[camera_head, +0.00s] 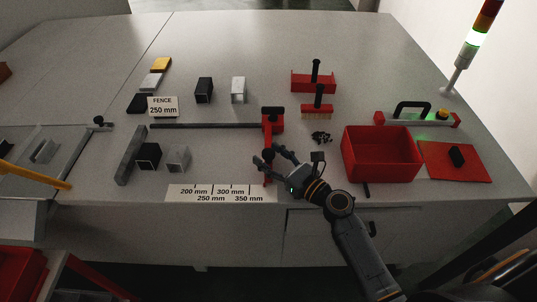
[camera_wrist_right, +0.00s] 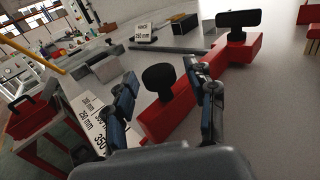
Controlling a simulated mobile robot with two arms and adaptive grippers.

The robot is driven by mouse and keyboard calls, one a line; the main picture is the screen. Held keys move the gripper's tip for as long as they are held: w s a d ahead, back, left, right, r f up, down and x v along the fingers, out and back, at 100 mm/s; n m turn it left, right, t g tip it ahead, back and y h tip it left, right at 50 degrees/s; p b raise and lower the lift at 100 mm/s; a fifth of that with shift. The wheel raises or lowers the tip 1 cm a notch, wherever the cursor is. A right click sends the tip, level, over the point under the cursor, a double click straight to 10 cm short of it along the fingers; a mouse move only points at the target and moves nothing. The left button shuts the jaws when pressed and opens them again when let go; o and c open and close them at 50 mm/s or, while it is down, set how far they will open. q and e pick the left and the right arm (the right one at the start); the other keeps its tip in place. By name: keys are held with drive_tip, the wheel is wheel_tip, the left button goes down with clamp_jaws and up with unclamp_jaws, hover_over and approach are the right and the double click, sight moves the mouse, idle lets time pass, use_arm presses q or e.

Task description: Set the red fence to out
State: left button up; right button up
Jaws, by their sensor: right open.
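The red fence (camera_head: 275,125) stands at the right end of a dark rail (camera_head: 200,125). It has a black T-shaped handle at its far end and a round black knob (camera_head: 267,154) at its near end. My right gripper (camera_head: 269,162) is open at the near end. In the right wrist view, its fingers (camera_wrist_right: 168,95) stand on either side of the knob (camera_wrist_right: 159,80), with gaps showing. The fence's red bar (camera_wrist_right: 185,103) runs away beyond them. A white scale (camera_head: 222,194) marked 200 to 350 mm lies in front; the fence is right of its 350 mark. A sign (camera_head: 163,106) reads "FENCE 250 mm". My left gripper is out of view.
Black and grey square tube pieces (camera_head: 178,158) stand left of the fence. Small dark parts (camera_head: 321,137), a red bin (camera_head: 382,170) and a brush (camera_head: 318,108) are at the right. The table between the tubes and the fence is clear.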

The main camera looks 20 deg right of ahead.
drive_tip(key=v, duration=1.1)
drive_tip(key=shift+s, duration=0.1)
